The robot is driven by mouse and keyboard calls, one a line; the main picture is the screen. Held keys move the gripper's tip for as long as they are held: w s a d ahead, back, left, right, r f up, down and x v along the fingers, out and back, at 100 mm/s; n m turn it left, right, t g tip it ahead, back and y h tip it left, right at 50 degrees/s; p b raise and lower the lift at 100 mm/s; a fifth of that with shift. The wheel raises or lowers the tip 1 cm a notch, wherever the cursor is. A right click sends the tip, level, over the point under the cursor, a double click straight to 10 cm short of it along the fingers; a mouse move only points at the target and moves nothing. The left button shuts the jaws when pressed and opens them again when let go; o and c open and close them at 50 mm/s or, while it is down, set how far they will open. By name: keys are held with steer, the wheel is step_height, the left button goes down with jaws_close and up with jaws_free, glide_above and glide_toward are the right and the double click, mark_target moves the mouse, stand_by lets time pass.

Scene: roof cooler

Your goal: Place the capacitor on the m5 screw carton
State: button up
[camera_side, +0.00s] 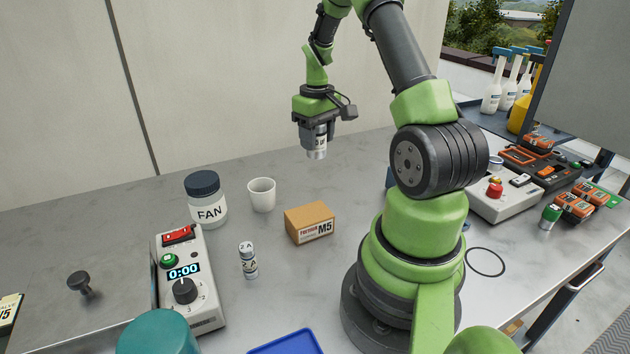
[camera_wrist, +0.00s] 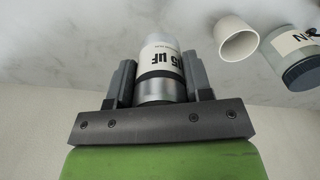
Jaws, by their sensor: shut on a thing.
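The capacitor (camera_side: 317,147) is a silver cylinder with a white label, held upright in the air by my gripper (camera_side: 315,130). In the wrist view the capacitor (camera_wrist: 160,62), marked "5 µF", sits between the two dark fingers of my gripper (camera_wrist: 159,78), which are shut on it. The M5 screw carton (camera_side: 309,223) is a small brown box on the grey table, below the capacitor in the side view. The capacitor is well clear of the carton. The carton's top looks bare. The carton does not show in the wrist view.
A white cup (camera_side: 262,195) and a FAN jar (camera_side: 207,200) stand left of the carton. A small 2 A cylinder (camera_side: 248,261) stands in front, beside a timer box (camera_side: 188,283). A blue tray (camera_side: 287,344) lies at the near edge. The table behind the carton is clear.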

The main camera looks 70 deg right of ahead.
steer(key=s+a+r+n, duration=0.1)
steer(key=a+r, duration=0.1)
steer(key=a, duration=0.4)
steer(key=s+a+r, duration=0.2)
steer(key=a, duration=0.4)
glide_toward(310, 214)
steer(key=shift+f, duration=2.45)
steer(key=shift+f, duration=0.15)
steer(key=o, duration=1)
